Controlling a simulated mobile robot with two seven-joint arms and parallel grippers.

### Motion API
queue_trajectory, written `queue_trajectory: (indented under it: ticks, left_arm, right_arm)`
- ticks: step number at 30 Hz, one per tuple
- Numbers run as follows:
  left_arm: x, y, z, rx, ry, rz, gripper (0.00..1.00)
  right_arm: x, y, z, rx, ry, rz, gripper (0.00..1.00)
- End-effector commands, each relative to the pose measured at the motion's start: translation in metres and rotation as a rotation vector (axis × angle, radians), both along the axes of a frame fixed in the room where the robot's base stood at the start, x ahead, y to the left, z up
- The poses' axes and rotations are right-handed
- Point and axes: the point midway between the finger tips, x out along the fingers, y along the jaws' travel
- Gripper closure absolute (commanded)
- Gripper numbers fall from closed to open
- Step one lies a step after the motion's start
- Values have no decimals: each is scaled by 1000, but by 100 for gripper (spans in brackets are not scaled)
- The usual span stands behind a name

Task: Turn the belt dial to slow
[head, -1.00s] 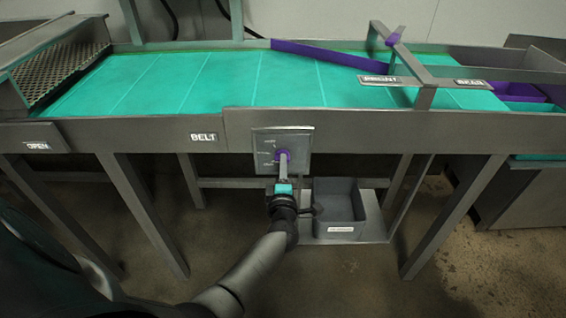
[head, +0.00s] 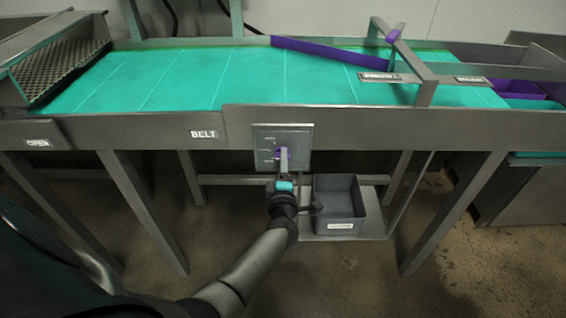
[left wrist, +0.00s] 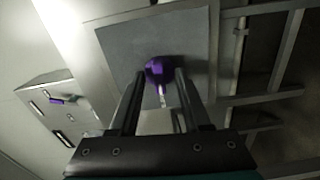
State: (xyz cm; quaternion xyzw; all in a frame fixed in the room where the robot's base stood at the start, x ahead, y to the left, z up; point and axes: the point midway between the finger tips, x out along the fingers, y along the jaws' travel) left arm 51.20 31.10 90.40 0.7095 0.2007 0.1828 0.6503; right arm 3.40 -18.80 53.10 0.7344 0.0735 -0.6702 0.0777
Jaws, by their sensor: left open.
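The belt dial is a purple knob (head: 279,154) on a grey square panel (head: 300,136) on the front of the conveyor, right of the BELT label (head: 203,134). In the head view my left gripper (head: 284,160) reaches up to the panel and partly covers the knob. In the left wrist view the purple knob (left wrist: 159,70) lies between the tips of the two fingers of my left gripper (left wrist: 157,80), which stand apart on either side of it. I cannot tell whether they touch it. The panel's small markings are too blurred to read. My right gripper is out of view.
The teal belt (head: 240,80) runs above the panel, with a purple diverter bar (head: 328,52) across it. A grey bin (head: 338,205) stands on a low shelf right of my left forearm. Steel legs (head: 143,210) frame the space under the conveyor.

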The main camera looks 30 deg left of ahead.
Motion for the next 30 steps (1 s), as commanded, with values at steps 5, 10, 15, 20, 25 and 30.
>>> queue_trajectory:
  ticks: [5,10,15,20,25,30]
  left_arm:
    - [-3,-2,1,1,-1,0,52]
    - [-19,-12,1,-1,1,-1,52]
    - [-48,-29,1,-2,1,0,52]
    - [-78,-48,0,-2,2,0,52]
    - [-105,-64,0,-2,2,0,52]
    - [-123,-75,0,-1,0,0,52]
  right_arm:
    - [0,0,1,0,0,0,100]
    - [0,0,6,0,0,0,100]
    - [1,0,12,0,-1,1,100]
    - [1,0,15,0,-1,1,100]
    - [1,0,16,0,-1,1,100]
    - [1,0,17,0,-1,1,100]
